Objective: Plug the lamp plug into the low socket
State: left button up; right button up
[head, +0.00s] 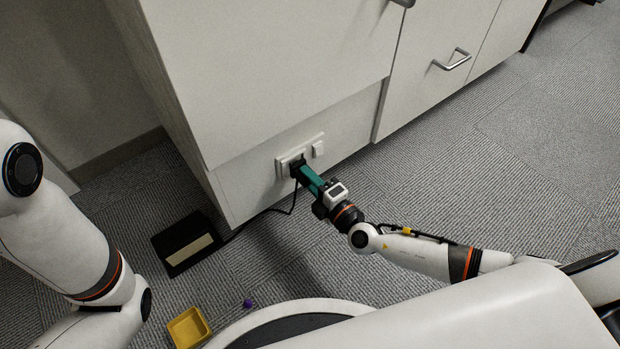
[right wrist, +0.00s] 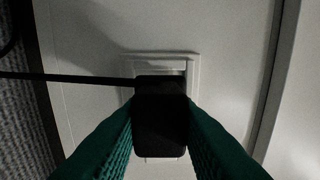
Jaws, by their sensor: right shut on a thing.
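The black lamp plug (right wrist: 160,118) is between the green fingers of my right gripper (head: 301,168), which is shut on it. The low socket (head: 284,165) is a white plate on the lower cabinet panel. In the right wrist view the plug covers the middle of the socket plate (right wrist: 192,62). The plug is at the socket face; I cannot tell whether its pins are in. A black cord (right wrist: 70,79) runs from the plug to the left. My left arm is at the left of the head view, with its gripper out of view.
A black box with a pale strip (head: 171,237) lies on the carpet left of the cabinet, by the cord. A yellow tray (head: 178,341) and a small purple object (head: 247,303) lie near my base. A small white switch (head: 318,149) is right of the socket.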

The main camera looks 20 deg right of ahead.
jog(key=shift+w+a+b, duration=0.25)
jog(key=shift+w+b, duration=0.1)
jog(key=shift+w, duration=0.25)
dwell(0.3)
jog(key=o, duration=1.1)
